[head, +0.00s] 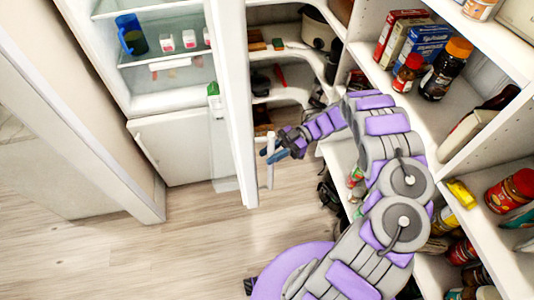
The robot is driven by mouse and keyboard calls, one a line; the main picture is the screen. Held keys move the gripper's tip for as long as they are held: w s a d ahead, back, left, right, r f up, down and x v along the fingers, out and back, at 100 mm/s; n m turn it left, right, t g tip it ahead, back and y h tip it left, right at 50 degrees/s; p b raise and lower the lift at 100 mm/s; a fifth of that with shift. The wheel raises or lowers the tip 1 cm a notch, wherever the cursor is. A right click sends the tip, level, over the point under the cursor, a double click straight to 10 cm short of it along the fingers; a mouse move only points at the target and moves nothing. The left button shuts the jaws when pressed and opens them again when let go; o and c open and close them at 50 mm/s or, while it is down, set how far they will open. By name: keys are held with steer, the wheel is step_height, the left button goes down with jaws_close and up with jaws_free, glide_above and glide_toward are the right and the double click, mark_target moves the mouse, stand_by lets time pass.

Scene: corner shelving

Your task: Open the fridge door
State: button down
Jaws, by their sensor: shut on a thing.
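The fridge (165,104) stands at the upper left with its inside showing. The fridge door (238,110) is swung open and seen nearly edge-on, its inner side with clear bins facing left. The white door handle (270,172) is on the door's right face. My gripper (271,154) is at the handle's upper part, shut on it. The fingertips are small and dark here, so their exact grip on the bar is hard to see.
Corner shelving (437,125) with jars and boxes fills the right side, close to my arm. A lower compartment door (172,148) below the fridge opening is shut. A wall edge (120,150) stands at left. The wooden floor (190,245) in front is clear.

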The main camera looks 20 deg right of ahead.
steer(key=c, duration=1.3)
jaws_free()
steer(key=shift+a, duration=0.2)
steer(key=shift+c, duration=0.2)
steer(key=shift+o, duration=1.4)
steer(key=shift+w+a, duration=0.15)
steer(key=shift+a, duration=0.1)
steer(key=shift+o, duration=0.2)
steer(key=shift+d, duration=0.1)
